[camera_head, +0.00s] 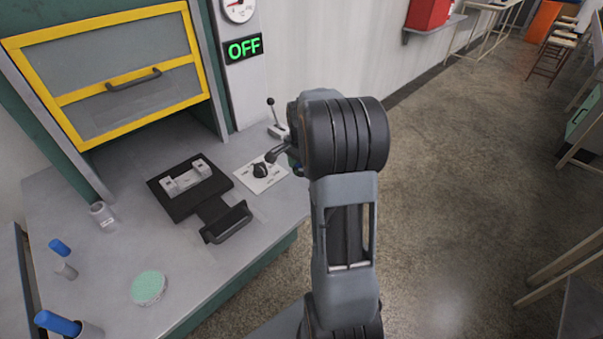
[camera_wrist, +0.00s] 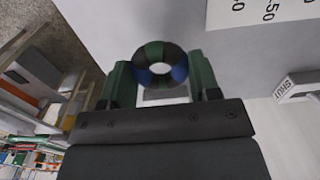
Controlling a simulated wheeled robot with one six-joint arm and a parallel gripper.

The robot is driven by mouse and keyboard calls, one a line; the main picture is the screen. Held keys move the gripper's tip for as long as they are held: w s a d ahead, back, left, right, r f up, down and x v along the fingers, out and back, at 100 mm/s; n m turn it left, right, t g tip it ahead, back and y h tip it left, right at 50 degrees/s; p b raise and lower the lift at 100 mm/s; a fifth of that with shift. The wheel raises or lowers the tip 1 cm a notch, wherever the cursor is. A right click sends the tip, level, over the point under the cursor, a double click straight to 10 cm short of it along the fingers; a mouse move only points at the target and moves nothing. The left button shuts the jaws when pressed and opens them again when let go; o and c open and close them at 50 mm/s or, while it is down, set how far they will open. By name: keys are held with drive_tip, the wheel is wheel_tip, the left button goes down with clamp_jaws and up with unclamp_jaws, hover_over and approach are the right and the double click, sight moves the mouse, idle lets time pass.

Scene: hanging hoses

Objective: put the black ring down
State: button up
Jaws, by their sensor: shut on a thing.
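My gripper (camera_wrist: 158,68) has two green fingers and is shut on a small ring (camera_wrist: 171,52) in the wrist view. The ring is dark, with black, green and blue parts, and a pale surface shows through its hole. It is held between the fingertips, near a light grey surface. I cannot tell whether it touches that surface. In the head view my arm hides most of the gripper and the ring, close to the right edge of the grey bench (camera_head: 110,220).
A yellow-framed cabinet (camera_head: 125,98) stands behind. A sign (camera_head: 244,48) reads OFF.

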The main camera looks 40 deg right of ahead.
sight(302, 180)
drive_tip(key=shift+w+d+f, duration=0.2)
drive_tip(key=shift+w+f, duration=0.15)
drive_tip(key=shift+f, duration=1.65)
drive_tip(key=shift+f, duration=0.1)
drive_tip(key=shift+f, duration=0.15)
drive_tip(key=o, duration=0.9)
